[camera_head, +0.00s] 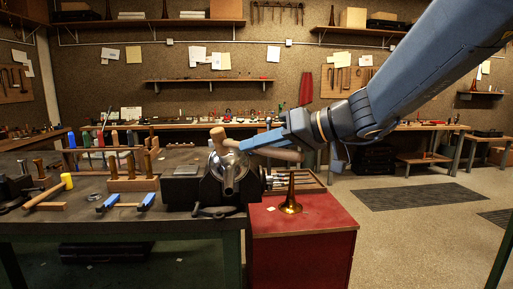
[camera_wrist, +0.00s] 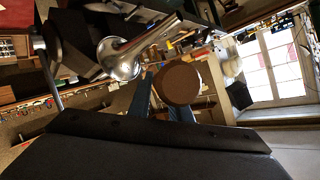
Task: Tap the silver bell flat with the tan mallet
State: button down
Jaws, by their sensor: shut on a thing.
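The silver bell (camera_head: 229,168) is at the dark block (camera_head: 180,190) near the right end of the workbench. In the wrist view the silver bell (camera_wrist: 122,62) shows upper left of the fingers. My gripper (camera_head: 258,142) is shut on the handle of the tan mallet (camera_head: 285,154). The mallet's head lies to the left, right at the bell's upper edge. I cannot tell whether they touch. In the wrist view a round brown end of the mallet (camera_wrist: 181,83) sits between the blue fingers and hides what is behind it.
A red cabinet (camera_head: 305,240) carries a small brass bell (camera_head: 290,196) and an open tray (camera_head: 310,181). On the bench are a wooden rack (camera_head: 133,185), a yellow-headed mallet (camera_head: 66,181) and blue-ended tools (camera_head: 107,203). Floor to the right is open.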

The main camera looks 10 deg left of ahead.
jog(key=shift+f+b, duration=0.3)
jog(key=shift+b, duration=2.15)
jog(key=shift+r, duration=0.15)
jog(key=shift+r, duration=0.25)
jog(key=shift+b, duration=1)
dwell(0.4)
